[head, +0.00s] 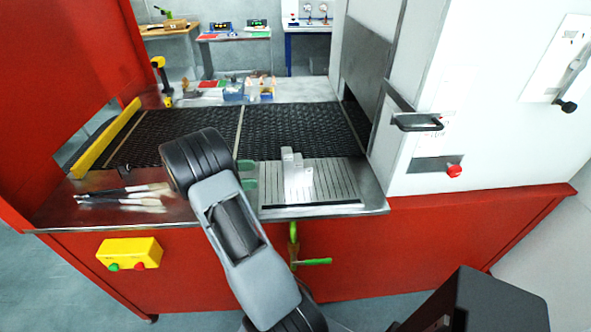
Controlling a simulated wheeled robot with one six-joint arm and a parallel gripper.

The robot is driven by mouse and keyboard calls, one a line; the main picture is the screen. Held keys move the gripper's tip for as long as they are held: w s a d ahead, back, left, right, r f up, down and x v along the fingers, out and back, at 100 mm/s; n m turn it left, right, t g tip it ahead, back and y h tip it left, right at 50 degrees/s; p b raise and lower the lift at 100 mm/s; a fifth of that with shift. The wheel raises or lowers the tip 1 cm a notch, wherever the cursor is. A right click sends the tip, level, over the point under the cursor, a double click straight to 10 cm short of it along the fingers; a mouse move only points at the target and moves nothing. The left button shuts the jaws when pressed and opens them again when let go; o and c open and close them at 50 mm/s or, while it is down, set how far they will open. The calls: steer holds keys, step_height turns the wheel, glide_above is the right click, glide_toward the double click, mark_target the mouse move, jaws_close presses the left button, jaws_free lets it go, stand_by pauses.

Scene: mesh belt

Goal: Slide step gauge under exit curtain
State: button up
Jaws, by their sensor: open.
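The step gauge (297,172) is a small light-grey block with stepped tops. It stands upright on a grooved metal plate (335,180) at the front edge of the machine.
Brushes (125,194) lie on the metal ledge at left, beside a yellow rail (107,140). A black handle (418,122) juts from the white housing (480,100). The belt is clear.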

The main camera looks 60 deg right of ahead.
mark_target(294, 167)
steer(key=x, duration=0.4)
steer(key=p+x, duration=0.1)
steer(key=x, duration=0.2)
steer(key=shift+s+d+r, duration=0.1)
steer(key=shift+d, duration=0.4)
steer(key=shift+d+p+x, duration=0.2)
steer(key=shift+p+x, duration=1.05)
steer(key=shift+x, duration=1.9)
steer(key=shift+c, duration=0.3)
steer(key=c, duration=1.2)
steer(key=shift+w, duration=0.25)
steer(key=shift+c, duration=0.3)
